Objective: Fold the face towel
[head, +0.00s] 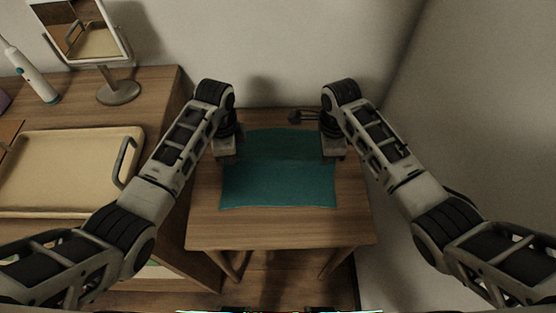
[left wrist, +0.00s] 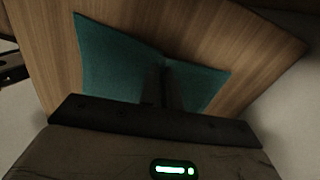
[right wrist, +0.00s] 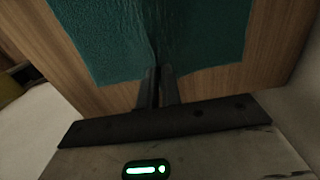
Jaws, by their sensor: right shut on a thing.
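The teal face towel (head: 277,183) lies spread on the small wooden table, with a crease running across it between my grippers. My left gripper (head: 228,157) points down at the towel's left edge. In the left wrist view its fingers (left wrist: 165,88) are close together at the towel (left wrist: 118,62), which rises to a crease there. My right gripper (head: 333,157) is at the right edge. In the right wrist view its fingers (right wrist: 158,88) are shut on the towel (right wrist: 110,40), with creases running from them. The fingertips are mostly hidden in the head view.
The small table (head: 280,232) has bare wood in front of the towel. On the left, a higher counter bears a beige tray (head: 70,212), a mirror (head: 119,93) and an electric toothbrush (head: 37,82). A wall stands close on the right.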

